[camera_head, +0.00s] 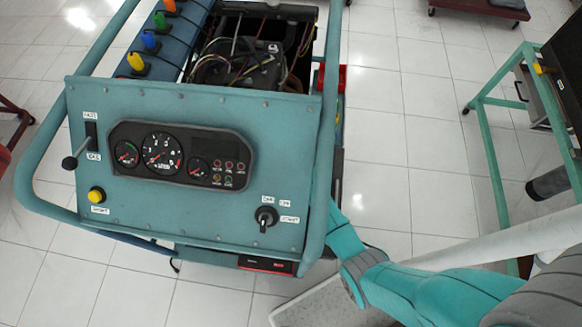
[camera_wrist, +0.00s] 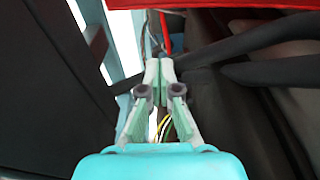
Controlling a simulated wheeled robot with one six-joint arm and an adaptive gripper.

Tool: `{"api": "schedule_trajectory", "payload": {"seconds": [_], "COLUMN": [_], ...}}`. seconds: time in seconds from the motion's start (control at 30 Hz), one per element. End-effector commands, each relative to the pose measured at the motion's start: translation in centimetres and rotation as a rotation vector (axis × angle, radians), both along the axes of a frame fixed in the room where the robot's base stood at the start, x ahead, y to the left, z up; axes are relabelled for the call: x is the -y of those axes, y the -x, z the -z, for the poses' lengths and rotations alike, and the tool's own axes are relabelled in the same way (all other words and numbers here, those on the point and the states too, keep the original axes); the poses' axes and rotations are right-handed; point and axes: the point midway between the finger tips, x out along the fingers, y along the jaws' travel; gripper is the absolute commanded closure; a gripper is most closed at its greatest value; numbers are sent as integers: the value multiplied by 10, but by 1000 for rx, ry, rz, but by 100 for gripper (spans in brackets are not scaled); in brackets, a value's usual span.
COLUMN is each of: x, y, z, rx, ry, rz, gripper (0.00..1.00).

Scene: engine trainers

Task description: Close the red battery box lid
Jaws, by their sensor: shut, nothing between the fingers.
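My gripper (camera_wrist: 159,68) is in the middle of the wrist view, its pale fingers together and empty. In the head view the arm reaches in from the lower right and passes behind the trainer's right frame tube, so the gripper is hidden there. A red surface (camera_wrist: 215,4), which may be the battery box lid, crosses the top of the wrist view beyond the fingertips, with a narrow red strip hanging down from it. I cannot tell whether the fingers touch it. In the head view a red part (camera_head: 343,78) shows at the trainer's right side, behind the panel; its lid angle is unclear.
The teal engine trainer (camera_head: 85,220) has a gauge panel and tubular frame. A black and red box (camera_head: 266,264) sits low under the panel. Dark bars or hoses (camera_wrist: 255,50) lie close right of the fingers. A green stand (camera_head: 490,150) is at right, with open tiled floor between.

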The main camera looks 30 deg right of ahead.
Motion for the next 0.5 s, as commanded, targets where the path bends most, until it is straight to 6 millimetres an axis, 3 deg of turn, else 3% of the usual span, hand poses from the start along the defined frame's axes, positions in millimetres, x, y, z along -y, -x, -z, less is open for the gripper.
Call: {"api": "schedule_trajectory", "payload": {"seconds": [0.1, 0.4, 0.5], "x": [2, 5, -2], "y": [-2, -6, 3], "z": [18, 48, 46], "rx": [-2, 1, 0], "ry": [0, -1, -1], "rz": [0, 0, -1], "gripper": [100, 100, 100]}}
